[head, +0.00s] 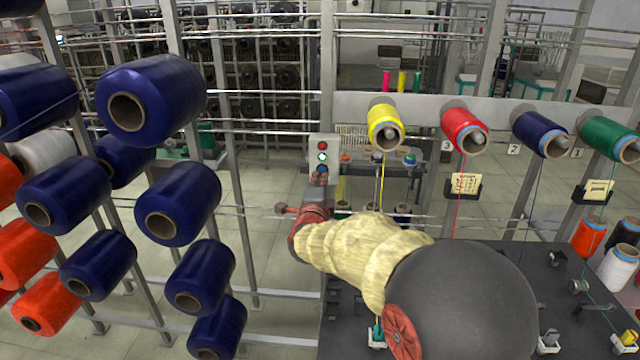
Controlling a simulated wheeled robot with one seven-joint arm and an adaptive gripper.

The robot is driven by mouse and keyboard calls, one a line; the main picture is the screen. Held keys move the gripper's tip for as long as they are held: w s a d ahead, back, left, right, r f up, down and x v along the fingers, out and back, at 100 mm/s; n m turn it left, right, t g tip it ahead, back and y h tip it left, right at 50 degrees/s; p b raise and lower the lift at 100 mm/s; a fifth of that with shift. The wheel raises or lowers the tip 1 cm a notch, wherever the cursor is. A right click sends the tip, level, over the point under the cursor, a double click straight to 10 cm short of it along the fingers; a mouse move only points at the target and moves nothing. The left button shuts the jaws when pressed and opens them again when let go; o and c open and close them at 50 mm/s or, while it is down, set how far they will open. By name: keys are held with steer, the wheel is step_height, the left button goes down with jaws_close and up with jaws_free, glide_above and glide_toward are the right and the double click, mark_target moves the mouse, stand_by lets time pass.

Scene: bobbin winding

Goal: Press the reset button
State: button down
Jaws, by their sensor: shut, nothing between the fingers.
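A pale control box (323,160) is on a grey post near the middle of the head view. On its face are a red round element (322,146), a green one (322,157) and a blue one (323,169). A small reddish-brown shape shows at the box's lower end; I cannot tell what it is. I cannot read a label marking the reset button. My arm reaches in from the lower right.
Large navy bobbins (150,100) and orange ones (47,304) hang on a rack at the left. Yellow (380,116), red (460,122), navy (537,126) and green (602,132) bobbins line a rail at the right. A dark table (500,262) lies below them.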

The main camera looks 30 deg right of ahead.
steer(key=p+v, duration=0.2)
steer(key=v, duration=0.7)
steer(key=shift+s+a, duration=0.25)
